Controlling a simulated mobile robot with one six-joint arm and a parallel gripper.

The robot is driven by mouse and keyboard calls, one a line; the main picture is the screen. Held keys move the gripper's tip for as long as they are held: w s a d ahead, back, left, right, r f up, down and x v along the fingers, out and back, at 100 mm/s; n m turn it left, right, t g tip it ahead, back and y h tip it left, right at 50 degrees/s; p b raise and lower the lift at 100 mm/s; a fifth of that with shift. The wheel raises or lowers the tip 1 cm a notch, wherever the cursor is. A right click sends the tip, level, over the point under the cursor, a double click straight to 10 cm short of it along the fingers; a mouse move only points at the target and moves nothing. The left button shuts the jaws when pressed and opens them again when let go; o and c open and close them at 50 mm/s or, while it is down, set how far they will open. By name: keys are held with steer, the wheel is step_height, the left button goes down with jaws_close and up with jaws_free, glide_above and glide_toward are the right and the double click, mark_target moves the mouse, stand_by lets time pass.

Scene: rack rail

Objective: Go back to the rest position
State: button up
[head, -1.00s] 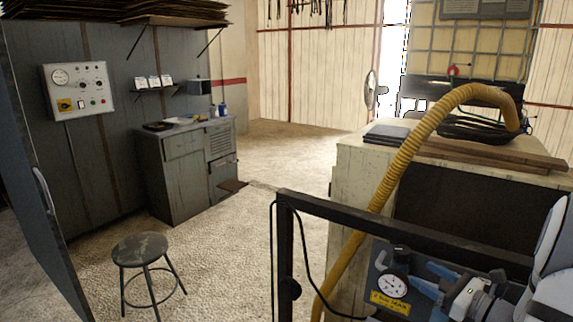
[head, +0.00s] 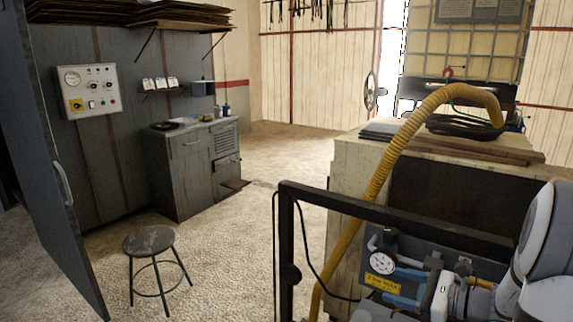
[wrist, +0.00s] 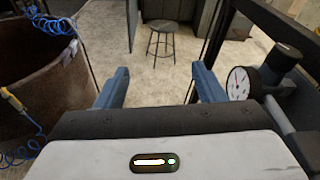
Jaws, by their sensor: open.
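My gripper (wrist: 161,85) is open in the wrist view, its two blue fingers apart with nothing between them. In the head view my gripper (head: 405,292) is at the lower right, beside a dial gauge (head: 382,262) with a yellow label under it. The gauge also shows at the right in the wrist view (wrist: 238,83), apart from the right finger. In the head view the fingers are partly hidden by my wrist and the parts around it.
A black frame rail (head: 400,218) runs behind my gripper. A yellow hose (head: 385,175) hangs over a cream workbench (head: 345,190). A stool (head: 149,240) stands on open floor at the left. The wrist view shows a brown drum (wrist: 40,75) with blue coiled cords at the left.

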steer(key=s+a+n+g+h, duration=0.3)
steer(key=s+a+n+g, duration=0.5)
steer(key=s+a+n, duration=0.3)
steer(key=s+r+n+h, duration=0.1)
steer(key=s+n+h, duration=0.6)
steer(key=n, duration=0.5)
steer(key=shift+s+r+n+t+h, duration=0.3)
steer(key=shift+s+r+t+h, duration=0.1)
steer(key=shift+h, duration=0.8)
steer(key=shift+d, duration=0.1)
steer(key=shift+c, duration=0.5)
